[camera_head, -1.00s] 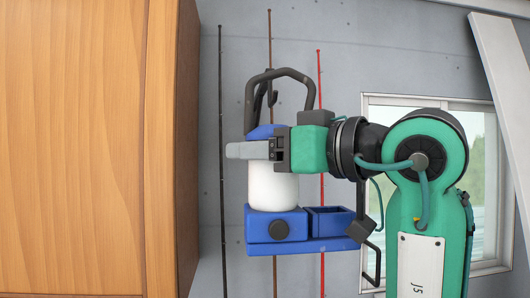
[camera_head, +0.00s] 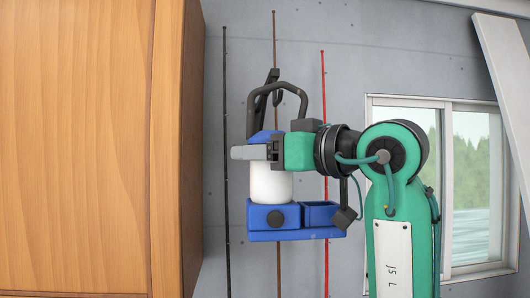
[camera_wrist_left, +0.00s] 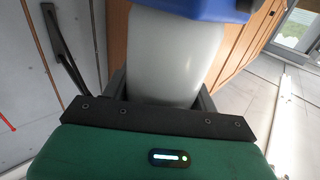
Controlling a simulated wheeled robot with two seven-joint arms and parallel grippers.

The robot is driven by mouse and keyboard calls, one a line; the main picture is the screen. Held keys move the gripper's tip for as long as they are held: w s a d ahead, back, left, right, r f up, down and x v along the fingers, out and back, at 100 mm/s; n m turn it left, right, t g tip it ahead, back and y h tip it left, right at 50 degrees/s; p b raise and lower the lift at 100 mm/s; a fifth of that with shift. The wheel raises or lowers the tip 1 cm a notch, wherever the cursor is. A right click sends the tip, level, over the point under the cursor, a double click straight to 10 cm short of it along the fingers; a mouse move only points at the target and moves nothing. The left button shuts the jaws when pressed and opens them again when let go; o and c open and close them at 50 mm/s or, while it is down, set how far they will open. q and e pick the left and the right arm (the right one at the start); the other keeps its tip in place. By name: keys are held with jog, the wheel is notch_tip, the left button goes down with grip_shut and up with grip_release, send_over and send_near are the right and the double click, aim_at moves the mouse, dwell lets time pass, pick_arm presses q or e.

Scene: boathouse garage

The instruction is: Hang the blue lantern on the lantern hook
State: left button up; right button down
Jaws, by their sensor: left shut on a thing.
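The blue lantern (camera_head: 290,235) has a blue base, a white globe (camera_head: 270,183) and a dark loop handle (camera_head: 252,105) on top. The globe also fills the middle of the left wrist view (camera_wrist_left: 175,55). A dark lantern hook (camera_head: 272,76) on the grey wall shows behind the handle, its top above the loop. I cannot tell whether handle and hook touch. My right gripper is not in view.
A large wooden cabinet (camera_head: 80,150) stands close on the left. A black rod (camera_head: 225,120), a brown rod (camera_head: 274,40) and a red rod (camera_head: 323,90) run up the wall (camera_head: 350,50). A window (camera_head: 470,190) and a leaning white board (camera_head: 505,90) are at the right.

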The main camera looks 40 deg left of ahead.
pick_arm(q)
jog(key=shift+w+a+f, duration=0.1)
jog(key=shift+w+a, duration=0.45)
jog(key=shift+w+a+f+b, duration=0.2)
jog(key=shift+a+f+b, duration=0.15)
jog(key=shift+b, duration=0.05)
jog(key=shift+f, duration=0.1)
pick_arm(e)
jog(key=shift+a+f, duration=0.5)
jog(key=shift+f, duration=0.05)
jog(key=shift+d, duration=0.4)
pick_arm(q)
jog(key=o, duration=1.2)
jog(key=shift+w+a, duration=0.1)
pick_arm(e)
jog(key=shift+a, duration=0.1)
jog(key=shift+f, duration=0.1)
